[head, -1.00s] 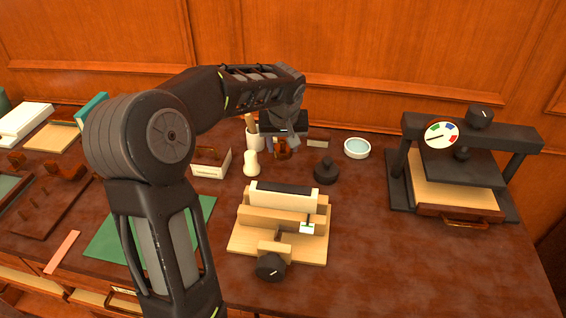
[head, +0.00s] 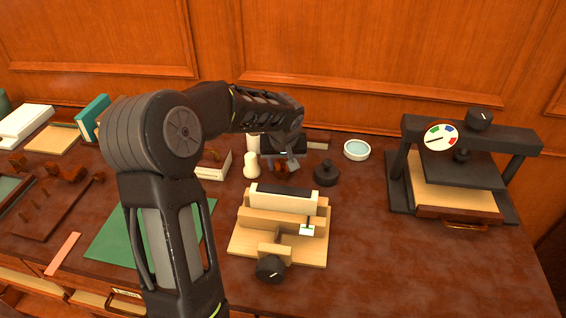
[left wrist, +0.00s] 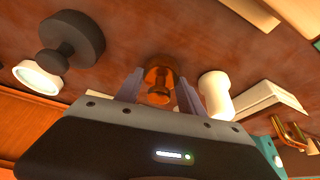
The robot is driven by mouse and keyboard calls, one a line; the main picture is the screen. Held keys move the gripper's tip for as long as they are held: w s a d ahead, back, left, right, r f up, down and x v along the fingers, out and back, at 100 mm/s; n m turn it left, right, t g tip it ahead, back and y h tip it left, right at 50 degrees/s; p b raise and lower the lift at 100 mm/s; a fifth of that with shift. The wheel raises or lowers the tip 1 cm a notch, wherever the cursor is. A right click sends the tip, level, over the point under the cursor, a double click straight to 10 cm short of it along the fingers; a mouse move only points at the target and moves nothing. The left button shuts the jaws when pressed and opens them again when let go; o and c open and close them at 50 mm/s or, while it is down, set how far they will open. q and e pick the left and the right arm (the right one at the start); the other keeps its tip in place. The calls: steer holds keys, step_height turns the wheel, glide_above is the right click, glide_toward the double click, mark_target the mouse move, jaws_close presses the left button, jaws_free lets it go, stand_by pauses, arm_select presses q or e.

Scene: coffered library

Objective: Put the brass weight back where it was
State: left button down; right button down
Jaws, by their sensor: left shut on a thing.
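The brass weight (left wrist: 159,82) is a small orange-brown metal piece with a knob. In the left wrist view it sits between the two fingers of my left gripper (left wrist: 158,92), which is shut on it. In the head view the brass weight (head: 280,169) shows only partly under my left gripper (head: 283,162), between the cream pestle-like piece and the black knobbed weight. I cannot tell whether its base touches the desk. My right gripper is in neither view.
Close by stand the cream piece (head: 251,165), the black knobbed weight (head: 326,173) and a round white dish (head: 357,149). A wooden clamp block (head: 240,240) lies nearer me. A black press (head: 470,130) stands right. The desk's front right is bare.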

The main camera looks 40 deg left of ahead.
arm_select(q)
steer(key=c, duration=0.7)
jaws_free()
steer(key=shift+f, duration=0.1)
steer(key=shift+r, duration=0.4)
steer(key=v, duration=1.1)
steer(key=shift+s+d+r+b, duration=0.2)
steer(key=shift+b, duration=0.15)
